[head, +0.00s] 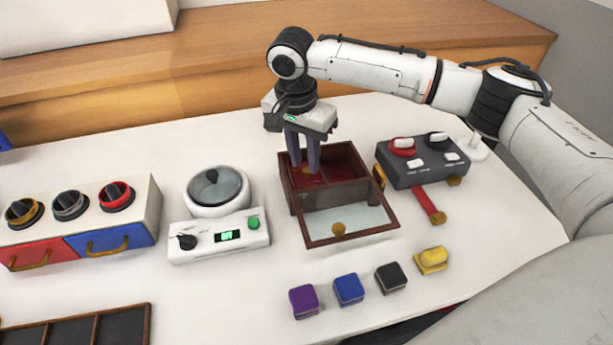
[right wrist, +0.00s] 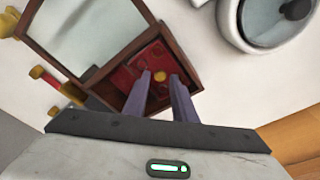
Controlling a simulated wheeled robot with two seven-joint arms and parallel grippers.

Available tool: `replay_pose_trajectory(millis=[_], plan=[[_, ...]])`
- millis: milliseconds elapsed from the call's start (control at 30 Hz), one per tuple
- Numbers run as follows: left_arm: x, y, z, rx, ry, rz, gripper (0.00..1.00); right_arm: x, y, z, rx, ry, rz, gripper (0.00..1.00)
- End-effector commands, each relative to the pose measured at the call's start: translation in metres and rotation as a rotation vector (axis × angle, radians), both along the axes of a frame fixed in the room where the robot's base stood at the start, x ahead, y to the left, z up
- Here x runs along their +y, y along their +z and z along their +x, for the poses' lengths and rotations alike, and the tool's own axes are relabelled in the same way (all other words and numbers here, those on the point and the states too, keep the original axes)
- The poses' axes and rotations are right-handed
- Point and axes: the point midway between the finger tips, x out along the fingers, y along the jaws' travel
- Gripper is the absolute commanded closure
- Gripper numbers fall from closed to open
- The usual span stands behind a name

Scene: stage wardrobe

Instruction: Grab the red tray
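A dark wooden box (head: 355,198) stands on the white table with its glass-paned lid (head: 362,220) swung open toward the front. The red tray (head: 312,182) lies inside the box's left compartment, partly hidden by my fingers. In the right wrist view the red tray (right wrist: 126,77) shows a gold knob (right wrist: 159,76) on top. My right gripper (head: 305,170) reaches down into the box from above. Its two fingers (right wrist: 160,78) are apart, one on each side of the knob, with gaps visible. I cannot tell whether the fingertips touch the tray. My left gripper is not in view.
A dark control box (head: 412,172) with a red lever (head: 430,204) stands right of the wooden box. A white scale-like device (head: 218,235) stands left. Several coloured blocks (head: 348,289) lie in front. A drawer unit (head: 80,225) is far left.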

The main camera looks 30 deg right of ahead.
Motion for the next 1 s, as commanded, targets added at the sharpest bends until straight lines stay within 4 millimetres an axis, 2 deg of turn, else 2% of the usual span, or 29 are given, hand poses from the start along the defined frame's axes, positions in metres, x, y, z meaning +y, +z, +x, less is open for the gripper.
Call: replay_pose_trajectory(millis=[100,267,467,600,633,867,1000], plan=[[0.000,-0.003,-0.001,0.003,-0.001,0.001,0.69,-0.004,-0.019,0.002,0.001,0.000,-0.001,0.75],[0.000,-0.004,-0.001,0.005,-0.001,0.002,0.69,-0.005,-0.029,0.002,0.000,0.001,0.000,0.75],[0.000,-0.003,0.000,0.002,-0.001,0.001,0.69,-0.005,-0.029,0.002,0.000,0.001,0.000,0.75],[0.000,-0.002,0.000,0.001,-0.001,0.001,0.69,-0.005,-0.029,0.003,-0.001,0.001,0.000,0.97],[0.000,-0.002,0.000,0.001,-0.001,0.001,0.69,-0.005,-0.029,0.002,0.000,0.001,0.000,1.00],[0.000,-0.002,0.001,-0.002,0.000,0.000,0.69,-0.005,-0.029,0.003,-0.001,0.001,0.000,1.00],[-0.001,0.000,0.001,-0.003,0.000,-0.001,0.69,-0.004,-0.018,0.003,-0.003,0.002,0.002,1.00]])
